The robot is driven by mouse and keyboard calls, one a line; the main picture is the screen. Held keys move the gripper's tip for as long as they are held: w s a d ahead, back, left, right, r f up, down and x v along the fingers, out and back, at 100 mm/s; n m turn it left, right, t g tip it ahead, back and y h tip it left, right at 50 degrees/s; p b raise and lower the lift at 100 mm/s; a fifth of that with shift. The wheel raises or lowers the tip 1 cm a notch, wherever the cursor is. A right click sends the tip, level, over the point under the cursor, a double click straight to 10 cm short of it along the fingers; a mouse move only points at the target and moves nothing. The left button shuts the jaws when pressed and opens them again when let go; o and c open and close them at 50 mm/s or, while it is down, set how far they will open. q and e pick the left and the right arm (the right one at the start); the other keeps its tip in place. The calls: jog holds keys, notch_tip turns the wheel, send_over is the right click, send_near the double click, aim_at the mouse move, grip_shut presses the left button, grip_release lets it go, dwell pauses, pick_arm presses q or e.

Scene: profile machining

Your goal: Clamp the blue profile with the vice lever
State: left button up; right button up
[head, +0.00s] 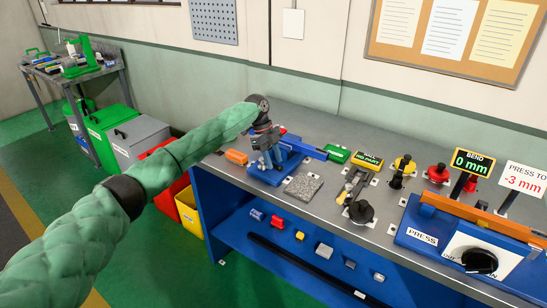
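The blue vice (268,177) stands near the left end of the grey workbench. A long blue bar (308,149), which looks like the blue profile, sticks out from the vice to the right, its end near a small green sign. My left gripper (267,150) points down over the vice, and the dark wrist above it hides part of the vice. The fingers are small and overlap the vice, so their opening and any contact are unclear. The vice lever cannot be made out clearly; a small red piece (283,131) shows behind the gripper. My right gripper is out of view.
An orange block (236,157) and a grey speckled plate (302,187) lie beside the vice. A "NO PART" sign (367,161), black and red knobs and a blue press (465,240) with a "0 mm" display stand to the right. Small parts lie on the blue lower shelf (275,238).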

pick_arm(q)
jog(key=shift+d+f, duration=0.1)
jog(key=shift+f, duration=0.3)
jog(key=shift+r, duration=0.1)
jog(key=c, duration=0.5)
grip_shut()
